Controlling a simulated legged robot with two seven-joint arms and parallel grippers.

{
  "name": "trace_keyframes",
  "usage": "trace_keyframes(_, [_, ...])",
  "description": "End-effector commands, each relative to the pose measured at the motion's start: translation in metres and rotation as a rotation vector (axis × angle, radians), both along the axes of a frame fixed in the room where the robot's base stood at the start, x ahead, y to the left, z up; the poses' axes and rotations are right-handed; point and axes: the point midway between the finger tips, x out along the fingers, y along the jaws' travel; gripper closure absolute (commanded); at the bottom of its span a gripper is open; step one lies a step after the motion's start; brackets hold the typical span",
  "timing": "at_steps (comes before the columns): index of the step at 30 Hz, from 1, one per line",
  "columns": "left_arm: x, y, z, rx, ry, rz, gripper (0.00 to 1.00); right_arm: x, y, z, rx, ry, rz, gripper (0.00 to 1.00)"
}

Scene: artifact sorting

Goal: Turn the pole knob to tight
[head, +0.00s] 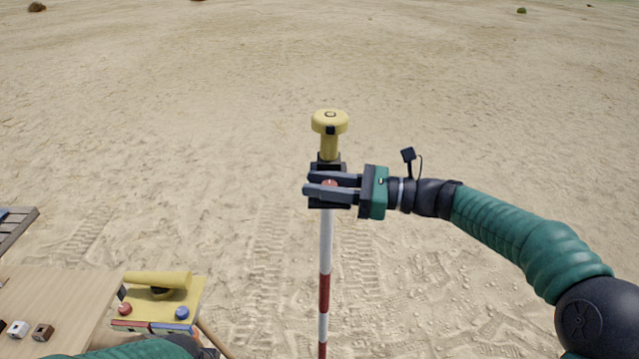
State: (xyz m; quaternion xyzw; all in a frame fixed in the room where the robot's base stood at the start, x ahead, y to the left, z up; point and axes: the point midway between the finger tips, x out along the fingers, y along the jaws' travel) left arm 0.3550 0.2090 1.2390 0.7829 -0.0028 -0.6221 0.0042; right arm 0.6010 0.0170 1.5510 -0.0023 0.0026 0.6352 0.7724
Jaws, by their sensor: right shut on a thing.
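A red and white pole (325,250) stands upright in the sand at the middle of the head view. A yellow cap-like head (330,122) tops it, above a black clamp part (320,160). My right gripper (325,188) reaches in from the right, its fingers level and shut on the red knob (330,183) just below the yellow head. The fingers hide most of the knob, so its turn position cannot be read. My left gripper is not in view; part of my left arm shows at the bottom edge.
A wooden table (60,295) stands at the lower left with small blocks on it. A yellow device (160,300) with a handle and red and blue knobs is at its right edge. A dark slatted object (15,228) lies at the left edge. Open sand surrounds the pole.

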Motion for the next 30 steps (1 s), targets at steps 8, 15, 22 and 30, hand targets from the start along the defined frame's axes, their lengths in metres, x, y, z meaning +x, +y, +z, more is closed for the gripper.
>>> trace_keyframes(8, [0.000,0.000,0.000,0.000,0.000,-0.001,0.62,0.001,-0.006,-0.001,-0.002,0.001,-0.008,1.00])
trace_keyframes(15, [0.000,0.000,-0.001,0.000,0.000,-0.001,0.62,0.002,-0.007,-0.002,-0.002,0.000,-0.014,1.00])
trace_keyframes(22, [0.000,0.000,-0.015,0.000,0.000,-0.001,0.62,0.001,-0.008,-0.005,-0.004,0.000,-0.071,1.00])
trace_keyframes(30, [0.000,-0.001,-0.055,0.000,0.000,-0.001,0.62,0.001,-0.009,-0.010,-0.005,-0.005,-0.254,1.00])
